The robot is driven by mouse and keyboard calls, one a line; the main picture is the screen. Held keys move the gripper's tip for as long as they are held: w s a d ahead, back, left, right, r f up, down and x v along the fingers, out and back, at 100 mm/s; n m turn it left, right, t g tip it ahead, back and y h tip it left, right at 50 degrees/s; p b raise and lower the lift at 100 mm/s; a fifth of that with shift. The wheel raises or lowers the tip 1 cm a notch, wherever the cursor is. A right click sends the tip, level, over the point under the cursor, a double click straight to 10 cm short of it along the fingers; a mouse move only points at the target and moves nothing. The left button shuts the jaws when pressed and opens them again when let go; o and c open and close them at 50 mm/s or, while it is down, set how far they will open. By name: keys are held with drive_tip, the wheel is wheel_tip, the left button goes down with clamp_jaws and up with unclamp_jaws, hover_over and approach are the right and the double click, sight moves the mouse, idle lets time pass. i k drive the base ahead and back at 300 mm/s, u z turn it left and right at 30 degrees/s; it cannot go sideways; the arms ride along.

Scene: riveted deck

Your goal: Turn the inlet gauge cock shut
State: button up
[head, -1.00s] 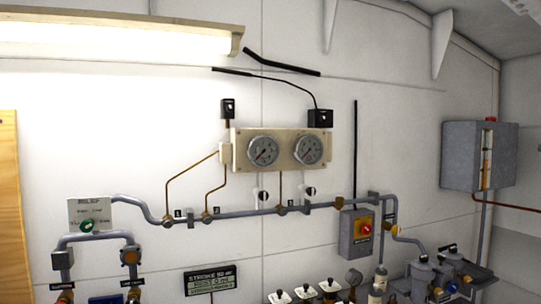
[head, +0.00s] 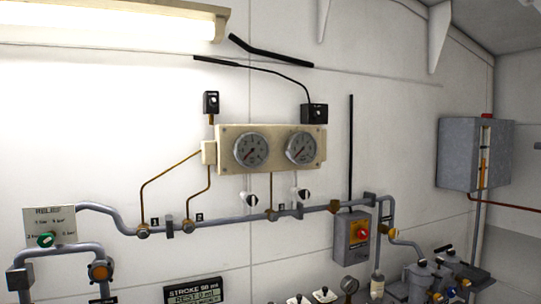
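Two round gauges sit side by side on a cream panel (head: 230,131) on the white wall: a left gauge (head: 251,150) and a right gauge (head: 301,147). Below them are two small black-and-white fittings, a left one (head: 251,199) and a right one (head: 303,195), which look like gauge cocks. I cannot read labels saying which is the inlet cock, or tell their handle positions. My gripper is not in view.
A grey-blue pipe (head: 230,220) runs along the wall below the gauges. A relief panel (head: 63,214) with a green knob is at left. A grey switch box (head: 349,251) with a red-and-yellow knob is right of centre. A grey cabinet (head: 460,154) is at right.

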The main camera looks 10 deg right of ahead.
sight(252, 201)
drive_tip(key=u, duration=0.4)
drive_tip(key=k, duration=1.35)
drive_tip(key=u, duration=0.75)
drive_tip(key=i, duration=1.3)
drive_tip(key=u, duration=0.55)
